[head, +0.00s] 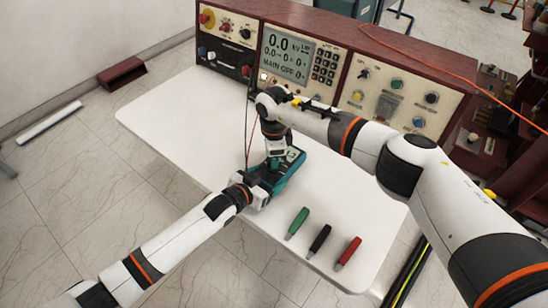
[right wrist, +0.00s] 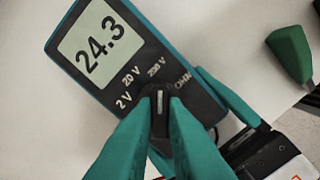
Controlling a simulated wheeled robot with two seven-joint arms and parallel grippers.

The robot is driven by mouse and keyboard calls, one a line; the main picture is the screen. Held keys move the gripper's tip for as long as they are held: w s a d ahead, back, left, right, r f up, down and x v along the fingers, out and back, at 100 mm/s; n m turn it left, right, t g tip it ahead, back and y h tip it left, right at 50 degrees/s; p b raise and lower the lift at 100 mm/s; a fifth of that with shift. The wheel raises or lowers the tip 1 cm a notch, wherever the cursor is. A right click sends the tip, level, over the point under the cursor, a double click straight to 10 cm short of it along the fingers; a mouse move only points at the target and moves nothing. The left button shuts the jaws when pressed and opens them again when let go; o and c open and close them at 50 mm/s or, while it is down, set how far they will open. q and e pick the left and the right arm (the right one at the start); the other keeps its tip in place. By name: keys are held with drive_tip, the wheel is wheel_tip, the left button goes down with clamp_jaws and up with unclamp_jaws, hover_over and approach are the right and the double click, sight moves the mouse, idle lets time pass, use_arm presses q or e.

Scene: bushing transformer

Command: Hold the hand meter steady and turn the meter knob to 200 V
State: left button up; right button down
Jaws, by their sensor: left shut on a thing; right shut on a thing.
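The hand meter (head: 292,163) lies on the white table, partly hidden by both grippers in the head view. In the right wrist view the meter (right wrist: 88,62) shows 24.3 on its screen, with 2 V, 20 V, 200 V and OHM marks. Its black knob (right wrist: 160,100) has a white line that points up at the 200 V mark. My right gripper (head: 276,150) comes down from above, shut on the knob between its teal fingers (right wrist: 161,122). My left gripper (head: 262,187) is shut on the meter's near end.
Green (head: 298,222), black (head: 319,240) and red (head: 348,252) probes lie on the table (head: 190,125) to the right. A test console (head: 290,55) stands along the back edge. A thin red lead rises behind my left gripper. The table's left part is clear.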

drive_tip(key=c, duration=1.5)
unclamp_jaws()
drive_tip(key=shift+o, duration=0.2)
drive_tip(key=shift+r, duration=0.1)
wheel_tip(320, 180, up, 12)
use_arm(q)
drive_tip(key=o, duration=1.3)
drive_tip(key=shift+s, duration=0.1)
